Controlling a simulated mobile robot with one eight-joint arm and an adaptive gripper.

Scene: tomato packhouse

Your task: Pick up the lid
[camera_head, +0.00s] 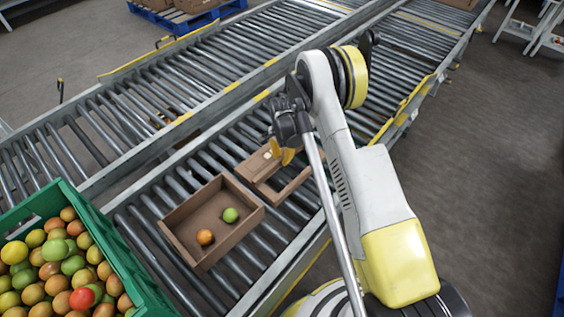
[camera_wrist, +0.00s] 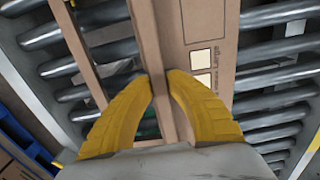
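The lid (camera_head: 258,165) is a shallow brown cardboard piece on the near roller conveyor, just right of an open cardboard box (camera_head: 170,219). In the wrist view its printed panel (camera_wrist: 217,20) carries pale label squares. My gripper (camera_head: 287,157) is over the lid with its yellow fingers pointing down. In the wrist view the fingertips (camera_wrist: 160,78) close in on both sides of a cardboard wall of the lid and look to be touching it. My gripper hides part of the lid. I cannot tell whether the lid is clear of the rollers.
The open box holds one orange tomato (camera_head: 205,237) and one green tomato (camera_head: 230,215). A green crate (camera_head: 115,250) full of tomatoes stands at the lower left. A second roller conveyor (camera_head: 150,95) runs alongside. The rollers beyond the lid are mostly clear.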

